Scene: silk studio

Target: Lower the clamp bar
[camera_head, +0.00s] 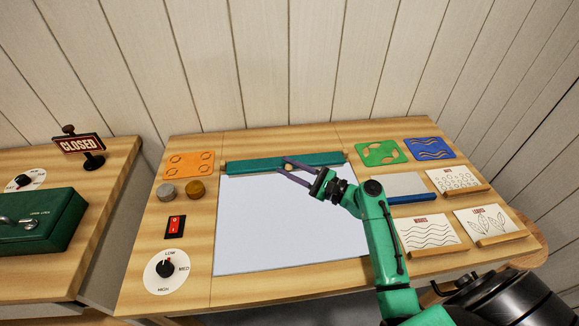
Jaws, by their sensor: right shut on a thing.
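The green clamp bar (250,163) runs across the back edge of the pale sheet (270,230) on the wooden table. A small round light knob (289,167) is at the middle of the bar. My right gripper (286,166) reaches in from the right and is shut at this knob. Its fingers partly cover the knob and the bar's middle. I cannot tell whether the bar touches the sheet. My left gripper is out of view.
Stencils in orange (188,165), green (380,153) and blue (433,148) lie near the back. A squeegee-like blue-edged block (405,187) and pattern cards (428,231) lie right. A red switch (175,226) and dial (166,269) are left. A side table holds a green box (38,222).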

